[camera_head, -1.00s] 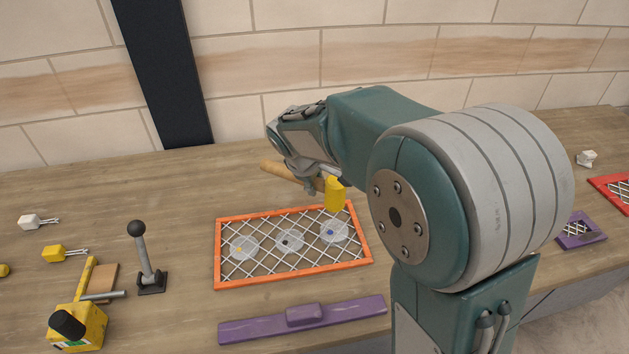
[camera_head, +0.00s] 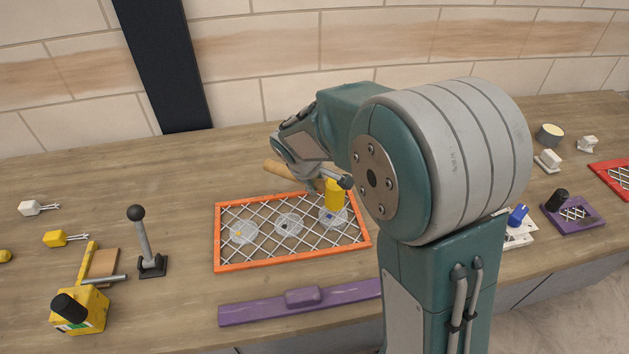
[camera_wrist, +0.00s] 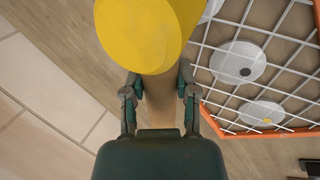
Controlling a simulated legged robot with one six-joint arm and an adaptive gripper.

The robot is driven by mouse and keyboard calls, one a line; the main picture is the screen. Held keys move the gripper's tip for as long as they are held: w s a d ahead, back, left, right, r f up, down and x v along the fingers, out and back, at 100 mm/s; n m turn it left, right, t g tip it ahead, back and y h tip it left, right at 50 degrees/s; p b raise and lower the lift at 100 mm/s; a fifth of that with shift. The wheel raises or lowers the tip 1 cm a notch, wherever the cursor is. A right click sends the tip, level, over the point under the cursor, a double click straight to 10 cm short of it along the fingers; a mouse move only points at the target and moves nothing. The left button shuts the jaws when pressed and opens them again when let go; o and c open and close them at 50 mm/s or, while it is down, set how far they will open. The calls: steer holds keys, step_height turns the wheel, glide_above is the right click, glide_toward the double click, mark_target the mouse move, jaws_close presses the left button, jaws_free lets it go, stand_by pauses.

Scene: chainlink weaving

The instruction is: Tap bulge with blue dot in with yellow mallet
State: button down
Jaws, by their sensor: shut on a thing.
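My gripper (camera_wrist: 159,95) is shut on the wooden handle of the yellow mallet (camera_head: 333,194). The handle's free end sticks out to the left in the head view. The mallet's yellow head also fills the top of the wrist view (camera_wrist: 140,35). An orange-framed mesh panel (camera_head: 290,265) lies on the bench, with three clear round bulges on it. The right bulge (camera_head: 334,221) is directly below the mallet head, which covers its upper part and hides the blue dot. I cannot tell whether head and bulge touch. The middle bulge (camera_head: 289,225) has a dark dot, the left bulge (camera_head: 243,232) a yellow one.
A purple bar (camera_head: 300,302) lies in front of the panel. A black-knobbed lever (camera_head: 141,243) and a yellow tool (camera_head: 84,310) stand at left. A purple-framed piece (camera_head: 574,214) lies at right. The bench behind the panel is mostly clear.

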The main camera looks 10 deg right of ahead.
step_height(320, 180, down, 4)
steer(key=shift+r, duration=1.4)
steer(key=shift+r, duration=2.4)
steer(key=shift+s, duration=0.1)
